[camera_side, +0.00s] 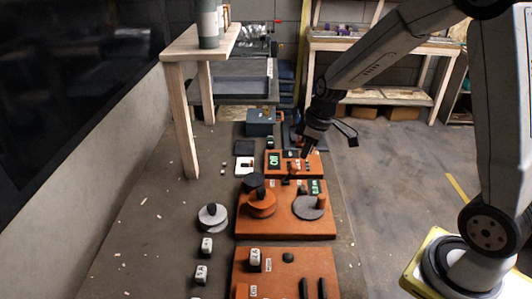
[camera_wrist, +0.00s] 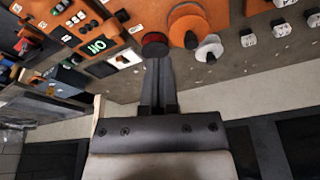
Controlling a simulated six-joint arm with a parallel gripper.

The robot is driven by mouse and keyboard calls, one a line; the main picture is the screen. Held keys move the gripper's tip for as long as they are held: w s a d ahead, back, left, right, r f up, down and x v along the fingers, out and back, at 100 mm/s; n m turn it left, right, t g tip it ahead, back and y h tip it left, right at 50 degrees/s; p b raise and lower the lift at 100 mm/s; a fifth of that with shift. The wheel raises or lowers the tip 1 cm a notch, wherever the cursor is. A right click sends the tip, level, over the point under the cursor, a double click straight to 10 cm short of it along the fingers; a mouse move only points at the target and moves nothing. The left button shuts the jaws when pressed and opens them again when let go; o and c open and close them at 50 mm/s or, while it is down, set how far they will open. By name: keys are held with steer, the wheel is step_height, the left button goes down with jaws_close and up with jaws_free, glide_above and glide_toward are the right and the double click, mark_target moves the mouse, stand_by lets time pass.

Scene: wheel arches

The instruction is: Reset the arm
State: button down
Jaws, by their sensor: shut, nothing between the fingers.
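My arm reaches in from the right in the side view. My gripper (camera_side: 303,156) points down over the orange panel with the green display (camera_side: 274,159), towards the back of the row of panels. It is small and dark there, and I cannot tell its exact height above the panel. In the wrist view my gripper (camera_wrist: 156,58) has its two dark fingers together with nothing between them. A dark red round piece (camera_wrist: 154,42) shows just past the fingertips; I cannot tell whether they touch it.
An orange board with discs (camera_side: 285,228) lies in front, and another orange board (camera_side: 285,265) nearer. White labelled cubes (camera_side: 207,245) and a grey-white disc (camera_side: 213,216) stand left of them. A wooden table (camera_side: 203,40) stands at the back left.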

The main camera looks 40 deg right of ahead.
steer(key=s+a+f+m+h, duration=0.1)
steer(key=s+a+m, duration=0.4)
steer(key=s, duration=0.7)
steer(key=shift+s+a+f, duration=0.25)
steer(key=shift+s+a, duration=0.15)
